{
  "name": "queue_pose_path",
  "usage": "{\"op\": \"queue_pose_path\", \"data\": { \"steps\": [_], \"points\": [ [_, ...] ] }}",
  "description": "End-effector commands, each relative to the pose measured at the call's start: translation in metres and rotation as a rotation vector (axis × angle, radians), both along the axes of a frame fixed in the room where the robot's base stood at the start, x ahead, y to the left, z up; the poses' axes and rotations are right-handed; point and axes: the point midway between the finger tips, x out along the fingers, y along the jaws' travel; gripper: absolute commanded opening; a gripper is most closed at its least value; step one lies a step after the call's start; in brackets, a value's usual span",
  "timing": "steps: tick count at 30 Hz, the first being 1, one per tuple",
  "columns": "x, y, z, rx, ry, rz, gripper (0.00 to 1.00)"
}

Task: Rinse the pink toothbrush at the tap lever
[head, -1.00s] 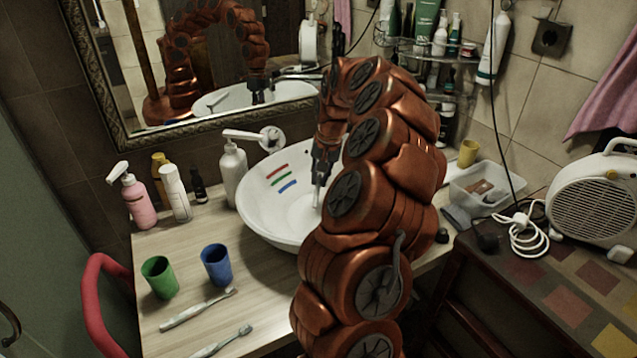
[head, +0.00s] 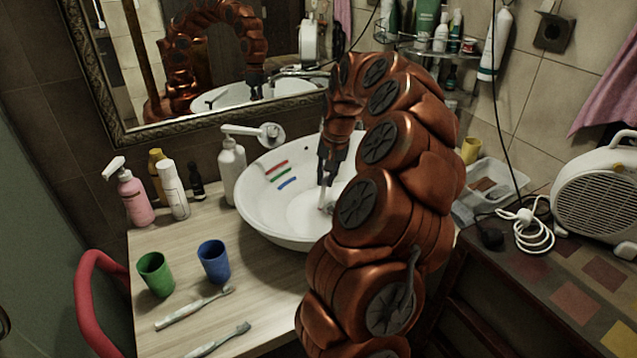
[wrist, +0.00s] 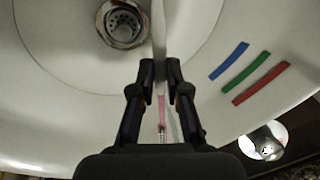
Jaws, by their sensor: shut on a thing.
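My gripper (head: 328,168) is shut on the pink toothbrush (head: 322,194) and holds it pointing down over the white basin (head: 262,215). In the wrist view, the fingertips (wrist: 160,72) pinch its pale handle, and a pink stretch (wrist: 161,105) shows between the fingers. The brush passes just right of the metal drain (wrist: 122,22); I cannot tell whether it touches the basin. A pale lever with a round metal end (head: 268,135), seemingly the tap lever, is behind the basin, left of my gripper. My arm hides the basin's right side.
Red, green and blue strips (head: 282,175) mark the basin's inner wall. A white pump bottle (head: 232,172) stands close left of the basin. A green cup (head: 156,274), a blue cup (head: 214,262) and two pale toothbrushes (head: 195,307) are on the counter. A mirror (head: 220,60) is behind.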

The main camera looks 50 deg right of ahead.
Motion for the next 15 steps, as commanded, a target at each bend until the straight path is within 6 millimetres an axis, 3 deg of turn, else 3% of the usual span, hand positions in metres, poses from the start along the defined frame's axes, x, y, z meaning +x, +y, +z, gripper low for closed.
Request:
{"op": "queue_pose_path", "data": {
  "steps": [15],
  "points": [
    [-0.029,0.018,-0.003,0.0,0.001,-0.001,0.0]
  ]
}}
